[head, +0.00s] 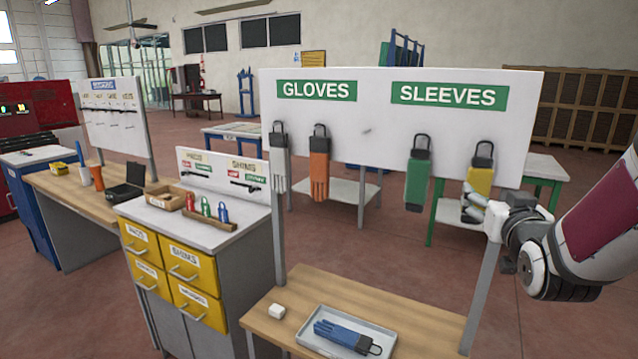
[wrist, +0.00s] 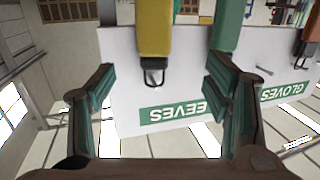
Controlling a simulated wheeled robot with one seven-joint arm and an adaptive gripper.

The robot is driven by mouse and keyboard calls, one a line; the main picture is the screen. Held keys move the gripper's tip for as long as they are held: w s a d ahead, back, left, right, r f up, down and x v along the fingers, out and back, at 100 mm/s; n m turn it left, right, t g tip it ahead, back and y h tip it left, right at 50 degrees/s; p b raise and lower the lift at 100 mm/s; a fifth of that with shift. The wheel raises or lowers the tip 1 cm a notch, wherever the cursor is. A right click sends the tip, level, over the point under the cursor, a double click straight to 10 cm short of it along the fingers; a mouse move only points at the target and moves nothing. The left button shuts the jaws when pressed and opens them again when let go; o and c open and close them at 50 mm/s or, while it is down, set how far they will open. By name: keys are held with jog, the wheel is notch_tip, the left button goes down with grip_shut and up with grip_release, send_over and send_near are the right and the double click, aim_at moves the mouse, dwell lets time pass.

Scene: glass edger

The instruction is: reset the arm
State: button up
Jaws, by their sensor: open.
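My arm reaches in from the right edge of the head view, and my gripper (head: 474,207) is in front of the lower part of a yellow sleeve (head: 480,181) at the board's right end. In the wrist view my gripper (wrist: 160,92) is open, with its two fingers wide apart. The yellow sleeve (wrist: 154,30) and its dark loop show beyond and between the fingers, upside down. I see nothing held. I cannot tell whether a finger touches the sleeve.
The white board (head: 375,130) also holds a green sleeve (head: 418,180), an orange glove (head: 319,165) and a grey glove (head: 279,165). Yellow drawers (head: 190,262) stand left.

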jog(key=s+a+f+n+g+y, duration=0.1)
jog(key=s+a+f+g+y, duration=0.1)
jog(key=s+a+g, duration=0.3)
jog(key=s+a+f+n+g+y, duration=0.1)
jog(key=s+a+g, duration=0.4)
jog(key=s+a, duration=0.8)
jog(key=s+n+y, duration=0.1)
jog(key=s+y, duration=0.1)
jog(key=s, duration=0.5)
jog(key=shift+s+a+f+n+g+y, duration=0.15)
jog(key=shift+a+f+n+g+y, duration=0.15)
jog(key=shift+a+f+g, duration=0.1)
dwell(0.9)
